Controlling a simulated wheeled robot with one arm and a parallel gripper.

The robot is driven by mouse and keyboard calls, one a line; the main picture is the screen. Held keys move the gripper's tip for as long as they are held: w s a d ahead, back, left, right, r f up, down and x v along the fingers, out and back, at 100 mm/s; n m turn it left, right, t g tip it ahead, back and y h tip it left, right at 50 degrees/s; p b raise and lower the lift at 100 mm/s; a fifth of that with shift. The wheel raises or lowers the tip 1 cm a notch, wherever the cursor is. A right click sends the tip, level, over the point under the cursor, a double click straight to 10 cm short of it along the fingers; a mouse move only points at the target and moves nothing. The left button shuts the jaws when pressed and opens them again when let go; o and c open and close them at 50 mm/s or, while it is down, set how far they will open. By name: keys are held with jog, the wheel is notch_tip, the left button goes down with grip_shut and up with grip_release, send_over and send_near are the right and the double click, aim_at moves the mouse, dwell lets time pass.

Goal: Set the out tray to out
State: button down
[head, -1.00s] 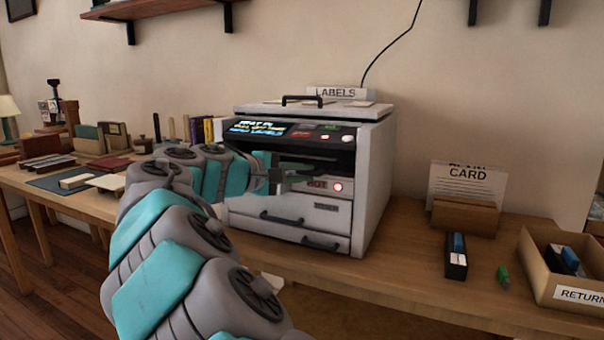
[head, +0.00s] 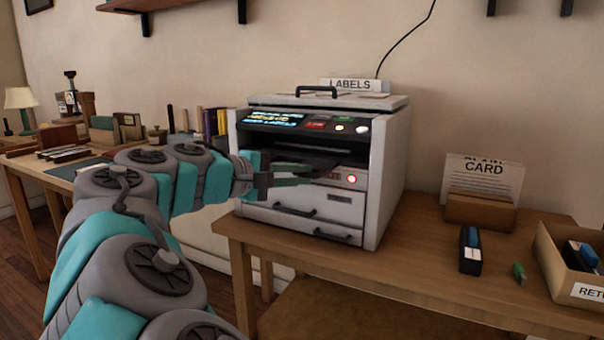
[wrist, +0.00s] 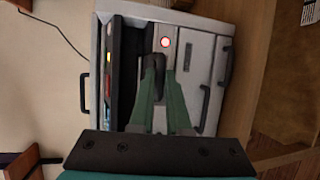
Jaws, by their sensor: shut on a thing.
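The white copier (head: 392,170) stands on the wooden table, with a dark open slot under its control panel. The dark out tray (head: 322,159) shows at this slot and sticks out some way toward my gripper. My gripper (head: 306,172) is at the copier's front, its green fingers shut on the tray's front part. The wrist view shows the copier turned sideways, with the fingers (wrist: 160,66) close together beside the lit red button (wrist: 165,42). The exact grip point is partly hidden by the fingers.
Two drawers with dark handles (head: 294,210) lie below the slot. Another table with books is at left. The table's front edge runs below the copier.

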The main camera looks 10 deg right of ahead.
jog(key=c, duration=0.9)
grip_release()
jog(key=shift+s+a, duration=0.1)
jog(key=shift+a, duration=0.1)
jog(key=v, duration=0.7)
jog(key=shift+s+a, duration=0.2)
jog(key=shift+a, duration=0.05)
